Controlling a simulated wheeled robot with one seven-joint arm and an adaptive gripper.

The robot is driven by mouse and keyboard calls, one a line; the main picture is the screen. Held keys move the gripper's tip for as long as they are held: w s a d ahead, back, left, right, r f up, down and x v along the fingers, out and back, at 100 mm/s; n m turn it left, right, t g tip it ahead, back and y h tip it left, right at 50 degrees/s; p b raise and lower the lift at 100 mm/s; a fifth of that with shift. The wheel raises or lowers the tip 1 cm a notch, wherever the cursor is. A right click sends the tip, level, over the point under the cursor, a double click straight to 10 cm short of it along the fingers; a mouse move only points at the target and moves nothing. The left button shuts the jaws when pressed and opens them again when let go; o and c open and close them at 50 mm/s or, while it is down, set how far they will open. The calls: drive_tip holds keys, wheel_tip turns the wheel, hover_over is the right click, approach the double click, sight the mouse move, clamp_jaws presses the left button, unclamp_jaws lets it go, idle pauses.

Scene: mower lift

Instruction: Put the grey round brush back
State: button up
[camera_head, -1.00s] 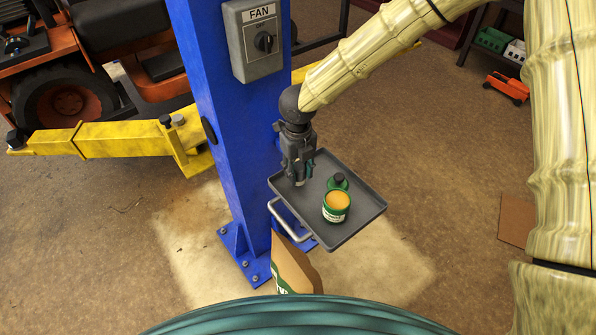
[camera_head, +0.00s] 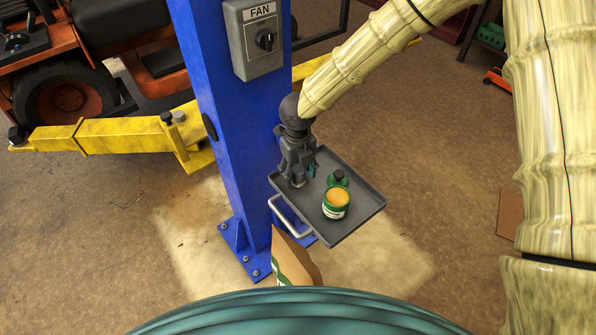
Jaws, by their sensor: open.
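My gripper (camera_head: 298,172) is open, pointing down over the back left part of the grey tray (camera_head: 352,222). A small grey rounded shape shows at its fingertips, low over the tray. I cannot tell whether that is the grey round brush or part of the gripper; no other brush shows clearly. The gripper hides the tray corner behind it. Whether its fingers touch anything cannot be made out.
On the tray stand an open green tin (camera_head: 336,202) with orange contents and a dark-topped green container (camera_head: 338,179), just right of my gripper. The blue post (camera_head: 232,140) with its FAN switch box (camera_head: 255,42) rises close on the left. A paper bag (camera_head: 292,262) stands below.

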sight(298, 169)
wheel_tip(298, 169, up, 12)
drive_tip(key=b, duration=0.3)
idle(0.3)
